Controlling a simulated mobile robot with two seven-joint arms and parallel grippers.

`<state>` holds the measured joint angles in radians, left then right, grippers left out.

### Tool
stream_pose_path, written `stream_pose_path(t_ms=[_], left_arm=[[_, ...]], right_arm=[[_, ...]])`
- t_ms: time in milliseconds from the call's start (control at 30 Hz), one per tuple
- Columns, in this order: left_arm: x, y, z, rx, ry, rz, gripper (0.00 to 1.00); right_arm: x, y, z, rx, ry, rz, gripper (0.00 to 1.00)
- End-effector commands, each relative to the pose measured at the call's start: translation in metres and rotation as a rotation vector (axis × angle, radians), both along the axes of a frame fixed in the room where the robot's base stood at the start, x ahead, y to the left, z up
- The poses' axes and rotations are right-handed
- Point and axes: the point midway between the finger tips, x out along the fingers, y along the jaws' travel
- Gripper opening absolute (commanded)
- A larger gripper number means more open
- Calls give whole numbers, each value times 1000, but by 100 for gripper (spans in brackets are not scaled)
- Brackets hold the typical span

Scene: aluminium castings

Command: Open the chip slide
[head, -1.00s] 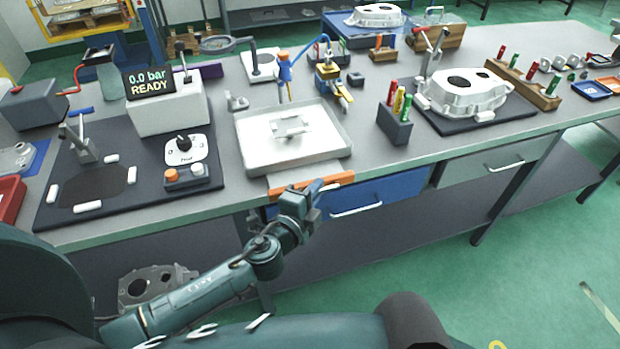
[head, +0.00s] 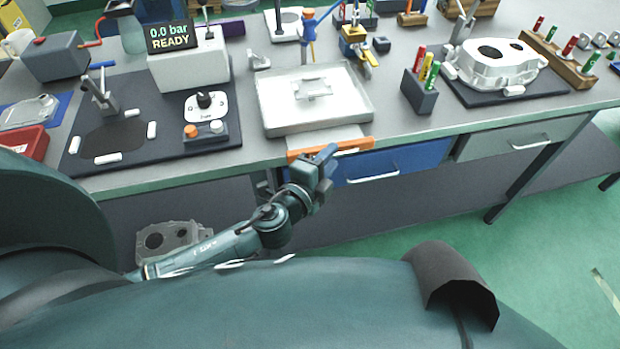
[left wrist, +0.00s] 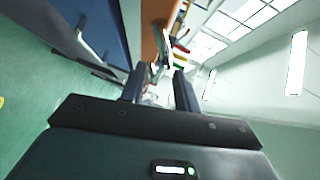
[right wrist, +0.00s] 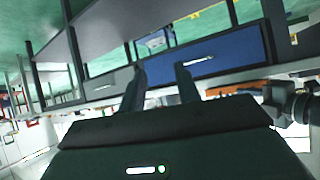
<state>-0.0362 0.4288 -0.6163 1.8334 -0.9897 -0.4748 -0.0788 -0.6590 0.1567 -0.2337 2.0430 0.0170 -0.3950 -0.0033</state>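The chip slide is a flat metal plate with an orange front bar (head: 356,144), under the front edge of the white tray (head: 317,126) at the bench edge. The slide's plate shows only as a short strip between tray and bar. My left gripper (head: 327,158) is just in front of the orange bar and overlaps it in the head view; I cannot tell whether they touch. In the left wrist view the left fingers (left wrist: 160,88) stand apart, with the orange bar (left wrist: 155,28) ahead of them. My right gripper (right wrist: 160,80) is open and empty, out of the head view.
A dark mat with a control box (head: 205,108) lies left of the tray. A casting (head: 175,243) is on the lower shelf. The floor in front is clear.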

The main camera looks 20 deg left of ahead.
Motion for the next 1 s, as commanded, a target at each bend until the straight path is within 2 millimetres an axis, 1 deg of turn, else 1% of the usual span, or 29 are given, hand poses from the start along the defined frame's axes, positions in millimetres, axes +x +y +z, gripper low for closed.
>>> stream_pose_path(t_ms=[33,200,300,400,500,633,1000], left_arm=[[-12,2,-1,-1,3,-1,32],[-51,10,3,1,4,-2,32],[-71,14,6,0,4,0,32],[-86,18,9,0,3,0,32],[-97,20,12,0,1,0,32],[-104,21,14,0,0,0,32],[-105,22,15,0,0,0,32]], right_arm=[[0,1,-3,1,-1,1,32],[-1,4,-6,7,-8,10,32],[-2,6,-5,12,-15,15,32],[-3,7,-6,13,-18,19,32],[-3,8,-8,13,-20,22,32],[-2,8,-6,15,-28,25,32],[0,9,-2,17,-37,27,32]])
